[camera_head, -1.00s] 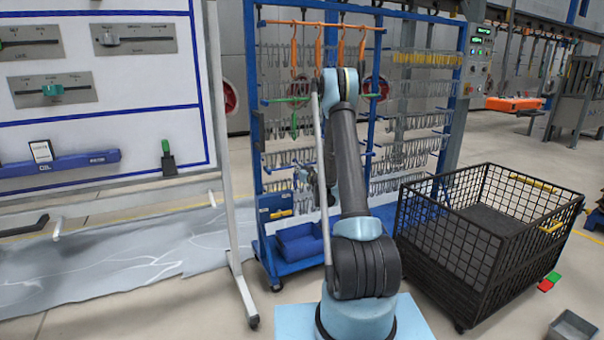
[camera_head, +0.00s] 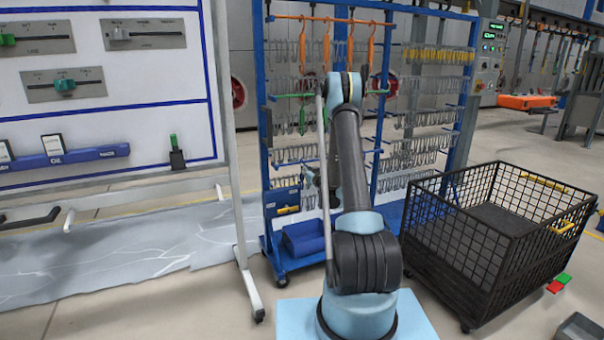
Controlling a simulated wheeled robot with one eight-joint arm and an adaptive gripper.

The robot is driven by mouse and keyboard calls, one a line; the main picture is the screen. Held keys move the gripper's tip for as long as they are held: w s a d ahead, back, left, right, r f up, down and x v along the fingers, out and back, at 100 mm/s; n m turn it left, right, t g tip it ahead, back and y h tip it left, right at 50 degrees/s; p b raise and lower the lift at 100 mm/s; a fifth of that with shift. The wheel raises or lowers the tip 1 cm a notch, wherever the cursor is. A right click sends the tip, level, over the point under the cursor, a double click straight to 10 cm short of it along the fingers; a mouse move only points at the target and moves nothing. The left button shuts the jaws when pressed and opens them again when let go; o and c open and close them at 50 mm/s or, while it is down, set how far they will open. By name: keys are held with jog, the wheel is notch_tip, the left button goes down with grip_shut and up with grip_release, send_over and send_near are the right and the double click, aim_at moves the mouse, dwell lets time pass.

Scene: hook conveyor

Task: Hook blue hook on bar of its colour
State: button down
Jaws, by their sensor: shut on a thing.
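My gripper (camera_head: 311,179) shows only in part, to the left of my arm and in front of the blue rack (camera_head: 260,110). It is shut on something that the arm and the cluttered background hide. I cannot make out a separate blue hook. The rack carries an orange bar (camera_head: 335,20) at its top, with several orange hooks (camera_head: 326,45) hanging from it. A green bar (camera_head: 292,96) lies lower. A blue bar (camera_head: 292,163) shows lower still, left of my arm; my gripper's depth relative to it cannot be told.
Rows of grey hooks (camera_head: 425,118) fill the rack behind. A black wire cart (camera_head: 505,262) stands close on the right. A white board (camera_head: 160,80) on a stand is at the left, with its foot (camera_head: 256,308) near the rack. A blue bin (camera_head: 303,238) sits at the rack's base.

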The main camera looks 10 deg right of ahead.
jog(key=shift+f, duration=0.1)
jog(key=c, duration=1.7)
grip_release()
jog(key=shift+w, duration=0.1)
notch_tip(320, 180, up, 9)
jog(key=s+a+r+n+g+y, duration=0.15)
jog(key=s+a+r+g, duration=0.3)
jog(key=s+r, duration=0.55)
jog(key=s+a+g, duration=0.2)
jog(key=s+g, duration=0.1)
jog(key=s, duration=1.4)
jog(key=s+d+f+m+g+h, duration=0.1)
jog(key=s+d+f+g+h, duration=0.1)
jog(key=s, duration=1.1)
jog(key=s+d+f+m+g+h, duration=0.2)
jog(key=s+d+f, duration=0.2)
jog(key=s, duration=0.9)
jog(key=s+d+f+m+g+h, duration=0.2)
jog(key=s+d+f+g+h, duration=0.1)
jog(key=s, duration=0.9)
notch_tip(320, 180, down, 2)
jog(key=shift+s+d+f, duration=0.2)
jog(key=shift+s+d, duration=0.2)
jog(key=shift+d, duration=0.15)
